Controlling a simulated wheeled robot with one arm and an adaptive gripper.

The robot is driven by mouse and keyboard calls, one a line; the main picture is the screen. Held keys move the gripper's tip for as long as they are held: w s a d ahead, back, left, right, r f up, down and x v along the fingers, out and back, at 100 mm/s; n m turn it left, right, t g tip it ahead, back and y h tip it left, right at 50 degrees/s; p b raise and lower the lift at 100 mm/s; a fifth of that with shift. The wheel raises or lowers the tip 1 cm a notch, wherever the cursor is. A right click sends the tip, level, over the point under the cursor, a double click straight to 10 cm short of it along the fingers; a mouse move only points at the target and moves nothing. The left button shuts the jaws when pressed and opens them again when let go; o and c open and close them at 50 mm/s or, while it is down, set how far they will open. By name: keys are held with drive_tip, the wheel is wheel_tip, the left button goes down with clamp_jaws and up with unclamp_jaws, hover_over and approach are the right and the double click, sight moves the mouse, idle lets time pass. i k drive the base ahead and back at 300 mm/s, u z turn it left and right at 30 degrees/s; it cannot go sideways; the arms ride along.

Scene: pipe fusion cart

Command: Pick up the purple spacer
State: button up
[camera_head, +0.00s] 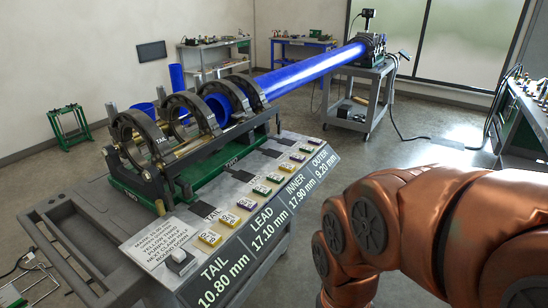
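A row of small coloured spacer blocks lies along the sloped label strip at the front of the cart. A small purple-looking block (246,203) sits in this row near the LEAD label. A yellowish block (208,238) and another small block (228,219) lie nearer to me, and greenish ones (261,190) lie farther along. At this size the block colours are hard to tell apart. My copper arm fills the lower right, apart from the row in the picture. My gripper is out of view, so its state and any contents are hidden.
The clamp machine (190,140) with black rings stands behind the spacers on the grey cart (85,235). A long blue pipe (310,69) runs to a stand on another cart (352,112). Open floor lies right of the cart.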

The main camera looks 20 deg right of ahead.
sight(313, 142)
drive_tip(key=u, duration=0.25)
drive_tip(key=k, duration=0.35)
drive_tip(key=z, duration=1.25)
drive_tip(key=i, duration=1.4)
drive_tip(key=u, duration=0.7)
drive_tip(key=i, duration=0.55)
drive_tip(key=u, duration=0.65)
